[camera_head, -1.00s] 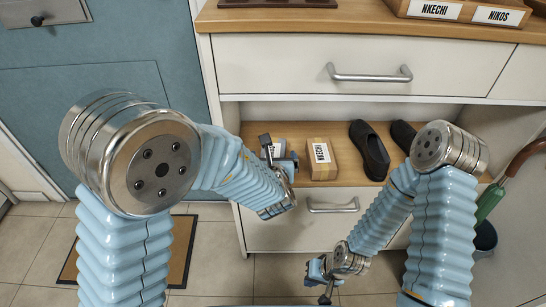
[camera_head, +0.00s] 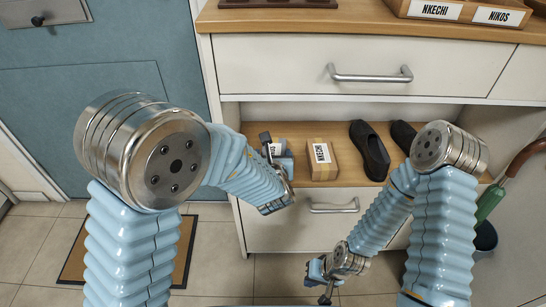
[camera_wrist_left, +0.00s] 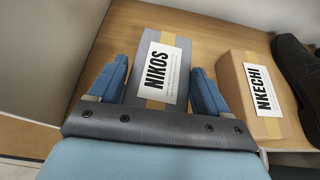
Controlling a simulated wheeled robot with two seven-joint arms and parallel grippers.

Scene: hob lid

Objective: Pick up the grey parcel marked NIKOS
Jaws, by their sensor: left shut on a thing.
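The grey parcel (camera_wrist_left: 150,45) has a tan tape stripe and a white label reading NIKOS in the left wrist view. It sits on the lower wooden shelf, and in the head view it is mostly hidden behind my left gripper (camera_head: 276,155). In the left wrist view the blue fingers of my left gripper (camera_wrist_left: 158,68) are on either side of the parcel, shut on it. My right gripper (camera_head: 322,280) hangs low in front of the drawers, away from the parcel; its jaw opening is too small to tell.
A brown parcel (camera_head: 321,160) marked NKECHI stands close to the right of the grey one. Dark shoes (camera_head: 370,152) are further right on the shelf. Above is a drawer front (camera_head: 300,65). A box with NKECHI and NIKOS labels (camera_head: 465,12) sits on the top.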

